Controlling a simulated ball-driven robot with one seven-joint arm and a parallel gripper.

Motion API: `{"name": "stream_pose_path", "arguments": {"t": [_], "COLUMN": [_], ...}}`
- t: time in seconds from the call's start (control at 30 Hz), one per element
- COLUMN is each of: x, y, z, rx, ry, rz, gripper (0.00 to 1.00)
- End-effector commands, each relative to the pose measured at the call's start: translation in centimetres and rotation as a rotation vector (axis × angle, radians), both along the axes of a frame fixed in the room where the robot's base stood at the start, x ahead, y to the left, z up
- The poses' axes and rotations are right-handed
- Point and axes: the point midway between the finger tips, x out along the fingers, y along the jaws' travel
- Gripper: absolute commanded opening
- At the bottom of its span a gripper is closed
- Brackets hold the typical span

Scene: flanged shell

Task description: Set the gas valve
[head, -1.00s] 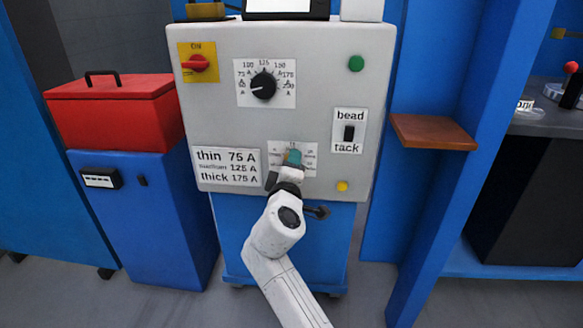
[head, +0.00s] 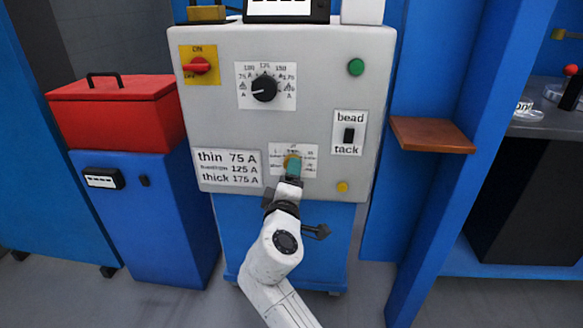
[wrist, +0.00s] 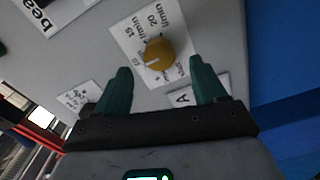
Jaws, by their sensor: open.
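The gas valve is a round brass-yellow knob (wrist: 159,54) with a pale pointer line, on a white scale plate (wrist: 133,31) marked in l/min; 15 and 20 are legible in the wrist view. In the head view the knob (head: 289,160) is partly hidden behind my gripper, low on the grey panel. My gripper (wrist: 160,88) has green fingers spread apart, with the knob ahead of and between their tips in the wrist view. Nothing is held. In the head view my gripper (head: 293,166) is in front of the scale plate; whether it touches the knob is unclear.
The grey panel (head: 225,115) also has a black amperage dial (head: 264,88), a red switch (head: 200,66), a green button (head: 356,67), a bead/tack switch (head: 349,134) and a yellow button (head: 342,187). A brown shelf (head: 432,134) juts out at right.

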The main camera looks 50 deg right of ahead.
Motion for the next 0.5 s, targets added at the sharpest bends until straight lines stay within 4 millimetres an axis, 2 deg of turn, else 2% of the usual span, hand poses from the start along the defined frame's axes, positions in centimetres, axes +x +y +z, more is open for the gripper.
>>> {"name": "stream_pose_path", "arguments": {"t": [0.03,0.2,0.5], "x": [-0.7,-2.4,-3.6], "y": [1.0,3.2,4.7], "z": [0.2,0.1,0.0], "rx": [0.0,0.002,0.001], "ry": [0.001,0.001,0.0], "rz": [0.004,0.003,0.001], "gripper": [0.71,0.71,0.71]}}
